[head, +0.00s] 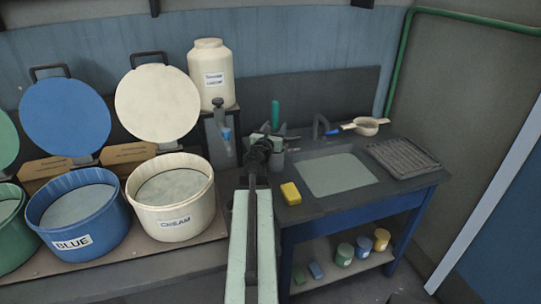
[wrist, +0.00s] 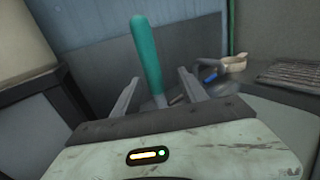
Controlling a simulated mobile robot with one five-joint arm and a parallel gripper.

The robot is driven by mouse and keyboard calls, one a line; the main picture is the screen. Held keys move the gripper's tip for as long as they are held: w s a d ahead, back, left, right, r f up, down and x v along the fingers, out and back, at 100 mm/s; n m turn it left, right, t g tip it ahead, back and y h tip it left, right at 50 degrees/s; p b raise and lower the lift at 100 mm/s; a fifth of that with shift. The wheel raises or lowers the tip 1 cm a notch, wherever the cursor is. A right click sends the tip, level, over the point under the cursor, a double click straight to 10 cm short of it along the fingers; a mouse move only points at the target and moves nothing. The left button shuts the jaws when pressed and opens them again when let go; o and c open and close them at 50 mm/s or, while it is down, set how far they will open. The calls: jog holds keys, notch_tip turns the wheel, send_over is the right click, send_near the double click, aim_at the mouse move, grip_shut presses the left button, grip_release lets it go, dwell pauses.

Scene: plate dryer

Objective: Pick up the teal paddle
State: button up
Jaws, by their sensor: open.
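The teal paddle (head: 275,114) stands upright at the back of the blue-legged bench, partly hidden behind my gripper. In the wrist view its teal handle (wrist: 147,57) rises with a slight tilt, with a short grey part below it. My gripper (wrist: 158,77) is open, with one finger on each side of the paddle's lower part in that view. I cannot tell whether the paddle is between the fingers or beyond them. No finger visibly touches it. The paddle's lower end is hidden behind my gripper.
A yellow sponge (head: 291,193) lies near the bench front, left of a pale panel (head: 337,174). A blue-handled strainer (head: 366,126) and ridged rack (head: 403,157) are to the right. Blue (head: 78,222) and cream (head: 170,206) tubs with raised lids stand left. A cream jar (head: 210,75) stands behind.

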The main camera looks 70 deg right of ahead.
jog(key=shift+w+d, duration=0.25)
jog(key=shift+d, duration=0.25)
jog(key=shift+w+d, duration=0.2)
jog(key=shift+d, duration=0.3)
jog(key=d, duration=0.4)
jog(key=shift+w+d+r, duration=0.25)
jog(key=shift+w+d, duration=0.15)
grip_shut()
